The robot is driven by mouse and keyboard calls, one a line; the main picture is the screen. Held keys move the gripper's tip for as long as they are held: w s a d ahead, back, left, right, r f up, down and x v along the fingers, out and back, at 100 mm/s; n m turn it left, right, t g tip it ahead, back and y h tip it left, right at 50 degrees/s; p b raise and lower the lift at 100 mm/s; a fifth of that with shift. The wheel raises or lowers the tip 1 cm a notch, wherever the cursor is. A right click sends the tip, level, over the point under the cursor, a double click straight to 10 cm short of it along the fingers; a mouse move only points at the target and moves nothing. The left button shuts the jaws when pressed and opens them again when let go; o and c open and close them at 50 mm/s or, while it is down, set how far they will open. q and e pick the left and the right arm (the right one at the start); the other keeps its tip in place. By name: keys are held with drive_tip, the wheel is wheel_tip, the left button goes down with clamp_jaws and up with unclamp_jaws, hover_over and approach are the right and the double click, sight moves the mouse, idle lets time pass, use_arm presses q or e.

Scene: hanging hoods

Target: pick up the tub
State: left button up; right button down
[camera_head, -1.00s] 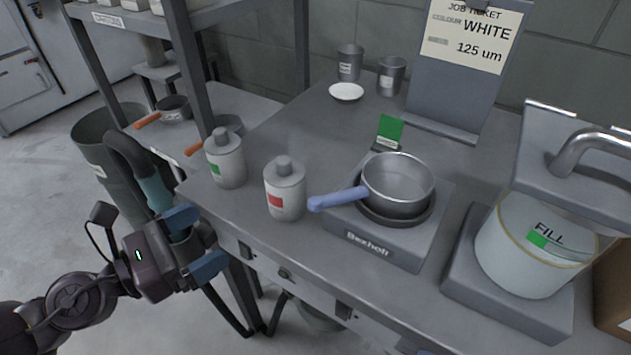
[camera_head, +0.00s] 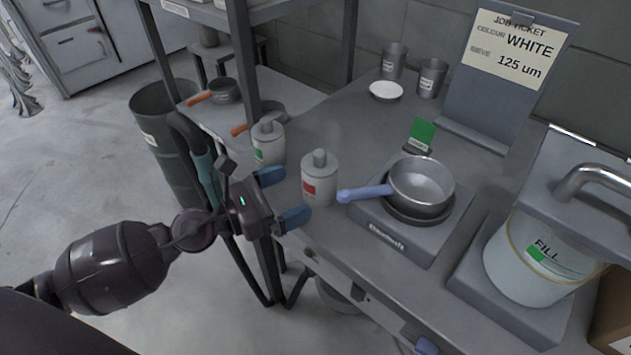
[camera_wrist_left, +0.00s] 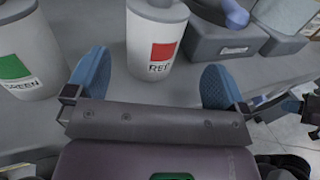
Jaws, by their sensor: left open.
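A white lidded tub with a red label (camera_head: 319,182) stands upright near the front edge of the bench. In the left wrist view this red-labelled tub (camera_wrist_left: 155,35) is ahead of and between my fingers. A similar tub with a green label (camera_head: 268,144) stands to its left, and it also shows in the left wrist view (camera_wrist_left: 22,55). My left gripper (camera_head: 284,197) is open and empty, just left of the red-labelled tub at the bench edge, its fingers pointing towards it. Of my right gripper, only a small blue part seems to show at the bottom edge of the head view (camera_head: 426,346).
A metal pan (camera_head: 421,184) with a blue handle sits on a hotplate (camera_head: 400,238) right of the red-labelled tub. A large FILL pail (camera_head: 540,255) stands at the right. A shelf post (camera_head: 238,55) rises behind the green-labelled tub. Cups and a white dish (camera_head: 386,91) stand farther back.

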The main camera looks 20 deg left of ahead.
sight(303, 182)
use_arm(q)
drive_tip(key=shift+w+d, duration=0.1)
drive_tip(key=x, duration=0.1)
drive_tip(key=p+x, duration=0.1)
drive_tip(key=x, duration=0.2)
drive_tip(key=shift+w+r+p, duration=0.2)
drive_tip(key=shift+w+p, duration=0.15)
drive_tip(key=shift+w, duration=0.15)
drive_tip(key=shift+w+f, duration=0.1)
drive_tip(key=shift+w, duration=0.05)
drive_tip(key=shift+d+f, duration=0.1)
drive_tip(key=shift+f, duration=0.05)
drive_tip(key=c, duration=0.9)
